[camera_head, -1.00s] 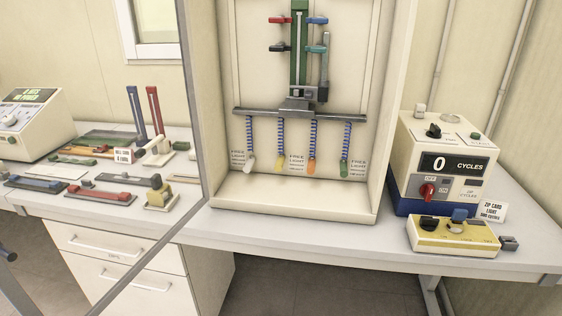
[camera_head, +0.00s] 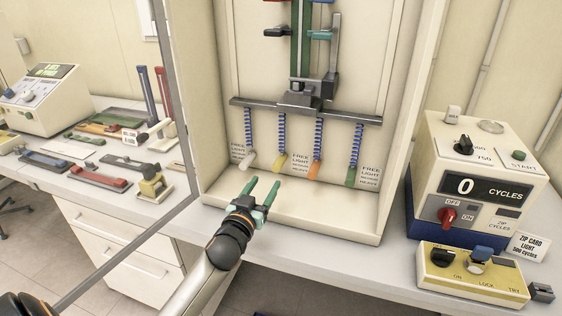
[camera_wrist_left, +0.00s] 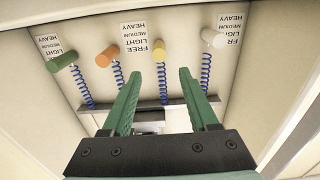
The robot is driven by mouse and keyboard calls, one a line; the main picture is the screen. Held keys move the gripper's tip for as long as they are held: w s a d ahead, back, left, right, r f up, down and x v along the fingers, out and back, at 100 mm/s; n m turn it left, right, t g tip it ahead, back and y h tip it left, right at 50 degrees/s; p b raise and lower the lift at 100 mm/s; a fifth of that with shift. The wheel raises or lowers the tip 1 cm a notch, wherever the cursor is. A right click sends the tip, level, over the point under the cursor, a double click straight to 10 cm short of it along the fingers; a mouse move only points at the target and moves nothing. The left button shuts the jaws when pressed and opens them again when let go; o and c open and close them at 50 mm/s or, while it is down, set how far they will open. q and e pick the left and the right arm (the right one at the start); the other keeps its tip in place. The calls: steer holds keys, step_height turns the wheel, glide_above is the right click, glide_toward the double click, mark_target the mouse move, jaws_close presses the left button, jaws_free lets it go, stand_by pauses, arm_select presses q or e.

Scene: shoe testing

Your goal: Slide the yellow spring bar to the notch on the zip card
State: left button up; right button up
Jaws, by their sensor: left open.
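The yellow spring bar (camera_head: 279,163) hangs on a blue spring in the open cabinet, between the white bar (camera_head: 250,160) and the orange bar (camera_head: 314,170). In the left wrist view the yellow bar (camera_wrist_left: 159,46) shows beyond and between my finger tips. The zip card (camera_head: 527,246) stands at the right and reads LIGHT, 500 cycles. My left gripper (camera_head: 264,182) is open and empty, its green fingers in front of and below the yellow bar, apart from it in the wrist view (camera_wrist_left: 160,74).
A green bar (camera_head: 351,178) hangs right of the orange one. Scale labels read FREE, LIGHT, MEDIUM, HEAVY. A cycle counter (camera_head: 478,180) showing 0 and a yellow control box (camera_head: 470,278) stand at the right. A cream cabinet (camera_head: 300,225) frames the bars.

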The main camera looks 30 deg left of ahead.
mark_target(276, 168)
arm_select(q)
steer(key=x, duration=1.1)
steer(key=shift+d, duration=0.1)
steer(key=shift+c, duration=0.3)
jaws_close()
stand_by(0.8)
